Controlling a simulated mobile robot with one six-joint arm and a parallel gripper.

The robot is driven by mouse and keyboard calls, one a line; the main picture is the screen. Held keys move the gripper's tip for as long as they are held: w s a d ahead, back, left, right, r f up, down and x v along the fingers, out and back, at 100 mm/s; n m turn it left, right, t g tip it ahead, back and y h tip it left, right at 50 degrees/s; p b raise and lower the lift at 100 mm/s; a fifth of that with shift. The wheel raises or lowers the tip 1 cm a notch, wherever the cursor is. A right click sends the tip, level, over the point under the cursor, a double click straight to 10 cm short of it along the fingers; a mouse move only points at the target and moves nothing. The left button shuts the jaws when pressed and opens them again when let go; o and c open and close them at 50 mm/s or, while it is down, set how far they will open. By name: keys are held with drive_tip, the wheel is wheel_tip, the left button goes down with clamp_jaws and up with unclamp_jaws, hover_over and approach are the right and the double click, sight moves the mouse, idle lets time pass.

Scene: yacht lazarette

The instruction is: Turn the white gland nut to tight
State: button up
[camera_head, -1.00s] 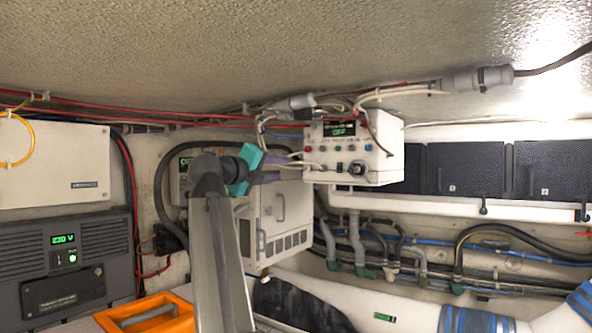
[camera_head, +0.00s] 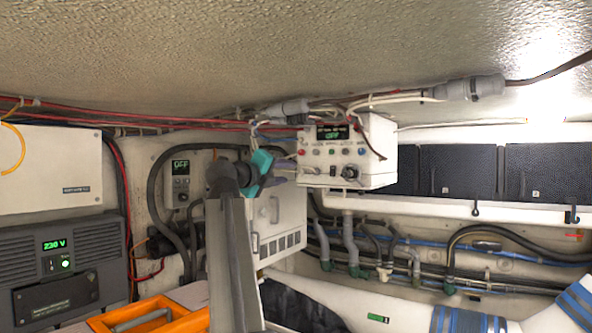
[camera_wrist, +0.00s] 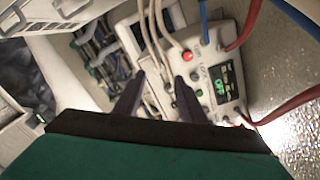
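I cannot single out the white gland nut for certain. Whitish cable entries show on the white control box (camera_head: 330,180), which reads OFF, and white cables (camera_wrist: 163,32) run to the box in the wrist view. My gripper (camera_head: 287,170), teal with dark purple fingers, is just left of the box, close to the cables. In the wrist view my gripper (camera_wrist: 155,90) has its two fingers apart, with a white cable showing between them. Nothing is clearly held. Contact with the box or cables cannot be told.
Red cables (camera_head: 150,118) and grey connectors (camera_head: 470,88) run along under the low ceiling. A white louvred cabinet (camera_head: 290,210) stands below the gripper. Black boxes (camera_head: 458,170) line the right shelf, with hoses below. An orange-framed item (camera_head: 150,315) is at lower left.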

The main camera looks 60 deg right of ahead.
sight(300, 171)
drive_tip(key=shift+d+p, duration=0.95)
drive_tip(key=shift+d, duration=2.65)
clamp_jaws()
